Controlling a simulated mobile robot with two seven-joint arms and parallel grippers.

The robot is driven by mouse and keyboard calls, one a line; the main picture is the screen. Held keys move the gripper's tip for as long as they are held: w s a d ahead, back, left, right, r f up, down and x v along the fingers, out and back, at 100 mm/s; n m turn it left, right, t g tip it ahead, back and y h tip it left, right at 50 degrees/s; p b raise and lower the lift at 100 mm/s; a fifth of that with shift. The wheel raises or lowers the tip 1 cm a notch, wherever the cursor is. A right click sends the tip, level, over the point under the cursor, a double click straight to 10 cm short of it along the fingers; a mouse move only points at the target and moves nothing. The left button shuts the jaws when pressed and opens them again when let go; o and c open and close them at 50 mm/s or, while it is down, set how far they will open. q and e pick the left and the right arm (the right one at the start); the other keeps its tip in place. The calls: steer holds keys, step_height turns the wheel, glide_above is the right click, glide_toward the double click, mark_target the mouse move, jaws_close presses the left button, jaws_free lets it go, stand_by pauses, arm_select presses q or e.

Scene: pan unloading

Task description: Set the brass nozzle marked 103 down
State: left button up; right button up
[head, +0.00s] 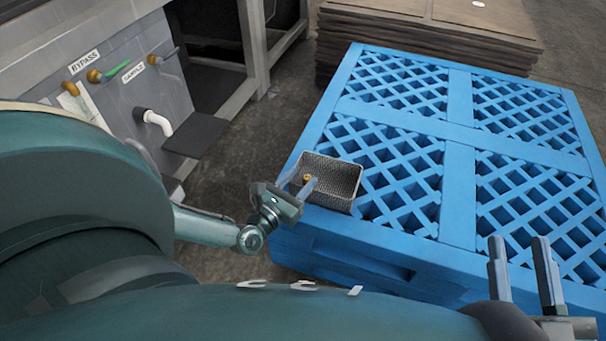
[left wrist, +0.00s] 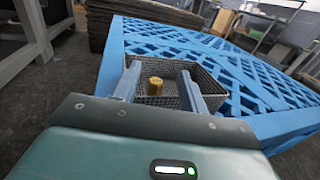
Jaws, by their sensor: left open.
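A small brass nozzle (head: 307,178) shows inside a grey mesh basket (head: 340,200), on the blue pallet's near left corner. In the left wrist view the nozzle (left wrist: 155,86) looks upright, with the basket (left wrist: 207,74) around it. My left gripper (head: 297,186) reaches over the basket's near left side. In the left wrist view its fingers (left wrist: 159,88) are open, one on either side of the nozzle, with gaps between. The marking on the nozzle is too small to read. My right gripper (head: 523,268) is open and empty at the lower right, in front of the pallet.
The blue lattice pallet (head: 458,185) is bare apart from the basket. A stack of brown sheets (head: 430,32) lies behind it. At the left stands a grey panel (head: 118,90) with labelled taps, a white pipe (head: 158,122) and a dark plate (head: 197,134).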

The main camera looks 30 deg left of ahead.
arm_select(q)
steer(key=s+p, duration=0.1)
steer(key=s, duration=0.9)
steer(key=shift+p, duration=0.4)
arm_select(e)
steer(key=shift+s+d+f+h, duration=0.1)
steer(key=shift+s+f+h, duration=0.05)
steer(key=shift+f+h, duration=0.3)
arm_select(q)
steer(key=shift+s+a+f, duration=0.1)
steer(key=shift+s, duration=0.05)
